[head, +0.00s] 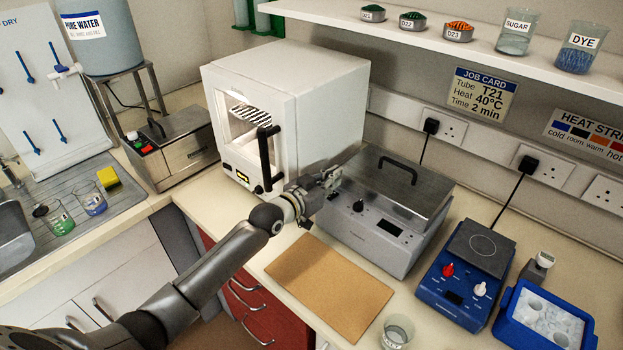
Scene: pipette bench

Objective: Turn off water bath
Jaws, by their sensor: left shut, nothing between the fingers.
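The water bath (372,240) appears to be the grey box right of centre in the head view, with a closed steel lid (398,180) and a black handle on top. Its front has a round knob (358,206) and a small display (390,228) that looks dark. My left gripper (332,177) is shut and empty, at the left end of the bath near its top edge. I cannot tell whether it touches the bath. My right gripper is out of view.
A white oven (325,90) with a black door handle stands behind my left arm. A smaller steel lidded box (185,160) with coloured buttons is at left. A brown board (330,285) lies in front of the bath. A blue hotplate (460,285) stands right.

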